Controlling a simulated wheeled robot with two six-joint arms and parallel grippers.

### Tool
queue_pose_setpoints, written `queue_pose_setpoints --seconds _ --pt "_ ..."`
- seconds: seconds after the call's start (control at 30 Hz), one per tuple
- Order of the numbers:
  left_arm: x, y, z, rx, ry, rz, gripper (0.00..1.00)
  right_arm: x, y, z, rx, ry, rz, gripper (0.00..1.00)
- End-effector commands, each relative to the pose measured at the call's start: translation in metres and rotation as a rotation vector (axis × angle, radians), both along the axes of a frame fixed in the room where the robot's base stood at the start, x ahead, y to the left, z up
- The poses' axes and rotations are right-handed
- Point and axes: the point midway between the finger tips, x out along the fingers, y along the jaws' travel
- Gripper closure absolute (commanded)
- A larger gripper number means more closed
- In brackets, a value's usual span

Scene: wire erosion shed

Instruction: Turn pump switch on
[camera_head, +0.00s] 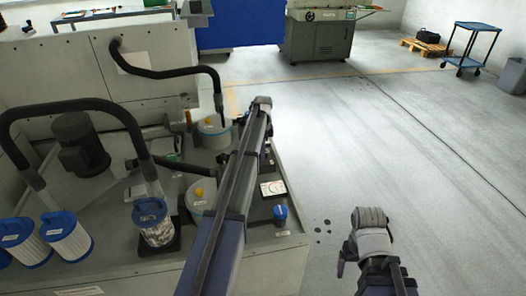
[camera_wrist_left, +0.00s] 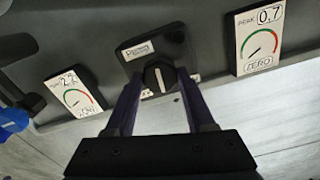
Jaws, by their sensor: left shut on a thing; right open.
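The pump switch (camera_wrist_left: 158,78) is a black rotary knob with a white pointer line, on a dark square plate in the left wrist view. Its line points nearly straight up in that view. The plate's white label is too blurred to read fully. My left gripper (camera_wrist_left: 160,88) is shut on the knob, one finger at each side. In the head view my left arm reaches over the machine, and its end (camera_head: 262,103) is at the machine's right side; the switch is hidden there. My right gripper (camera_head: 346,262) is open and empty over the floor.
A gauge marked 0.7 (camera_wrist_left: 261,38) and another gauge (camera_wrist_left: 75,95) flank the switch. A blue knob (camera_head: 280,212) stands near the machine's front corner. Blue-capped filter canisters (camera_head: 68,238) and black hoses (camera_head: 165,72) crowd the left. The floor (camera_head: 400,150) at right is clear.

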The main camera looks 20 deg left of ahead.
Motion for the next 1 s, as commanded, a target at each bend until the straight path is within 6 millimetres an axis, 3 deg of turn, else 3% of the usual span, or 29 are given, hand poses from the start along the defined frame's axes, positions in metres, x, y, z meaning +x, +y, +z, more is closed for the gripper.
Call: queue_pose_setpoints --seconds 0.5,1.0 --pt "-0.0001 0.0002 0.0 0.0 0.0 0.438 1.0 0.0 0.0 0.0 0.0 0.0 0.0 0.18" --pt "-0.0001 0.0002 0.0 0.0 0.0 0.621 1.0 0.0 0.0 0.0 0.0 0.0 0.0 0.18"
